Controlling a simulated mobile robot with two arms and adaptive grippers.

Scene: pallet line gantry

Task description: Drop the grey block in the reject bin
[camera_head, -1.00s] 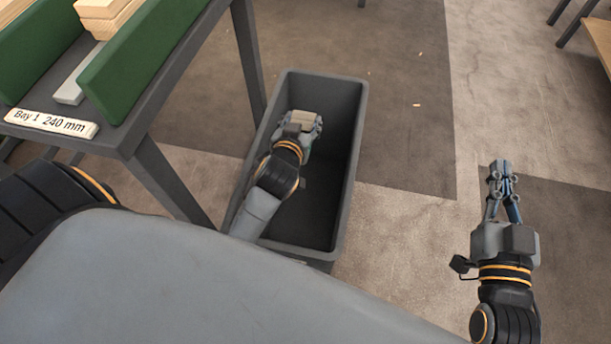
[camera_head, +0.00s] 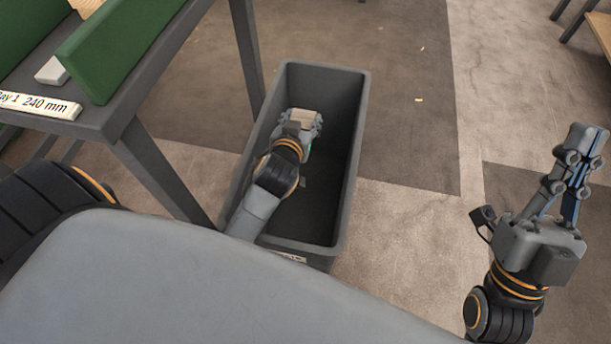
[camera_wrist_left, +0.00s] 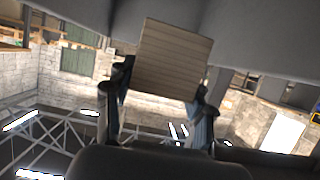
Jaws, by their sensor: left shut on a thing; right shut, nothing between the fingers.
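My left gripper (camera_head: 305,121) is shut on a block (camera_head: 304,117) with a pale beige-grey, wood-grained face. The head view shows it within the outline of the dark grey bin (camera_head: 344,205); its exact height against the rim is hard to tell. In the left wrist view the block (camera_wrist_left: 169,60) sits between both fingers, with grey surfaces behind it. My left wrist and forearm hide part of the bin's left side. My right gripper (camera_head: 585,150) is shut and empty, over the floor at the far right.
A dark table (camera_head: 110,115) with green dividers (camera_head: 118,50) stands left of the bin. It bears a "Bay 1 240 mm" label (camera_head: 38,104), a light grey piece (camera_head: 52,70) and wooden pieces (camera_head: 86,6). Open floor (camera_head: 400,130) lies right of the bin.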

